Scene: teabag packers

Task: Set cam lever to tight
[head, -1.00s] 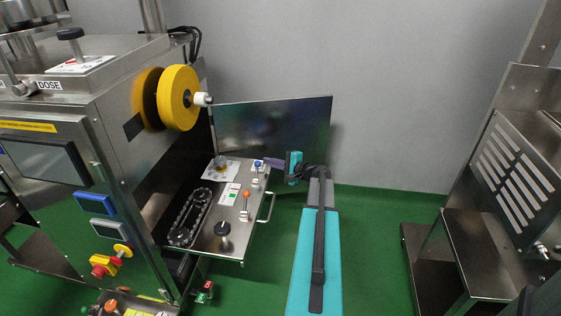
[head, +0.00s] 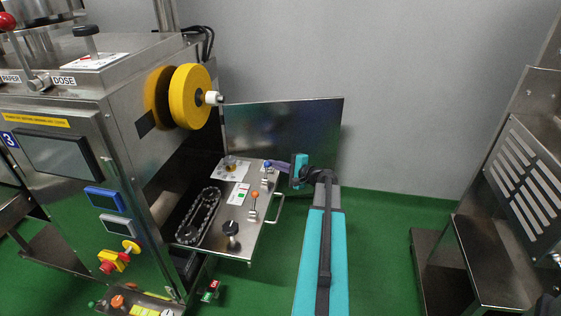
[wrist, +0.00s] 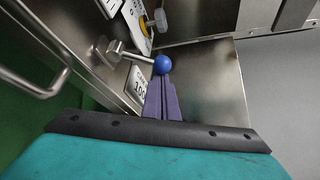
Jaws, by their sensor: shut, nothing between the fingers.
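A lever with a blue ball knob (head: 267,163) stands at the back right corner of the steel shelf (head: 214,238). In the wrist view the blue ball (wrist: 162,64) sits on a metal rod that points left to a pivot. A white label (wrist: 138,84) lies beside it, only partly readable. My gripper (head: 274,165) has purple fingers that are shut together and empty. In the wrist view the tips of my gripper (wrist: 162,79) are right at the blue ball, touching or almost touching it; I cannot tell which.
The shelf also carries an orange-knobbed lever (head: 254,194), a black knob (head: 231,229) and a chain loop (head: 199,215). A handle (head: 275,210) sticks out at its right edge. A steel panel (head: 285,130) stands behind. Green floor (head: 375,265) lies open to the right.

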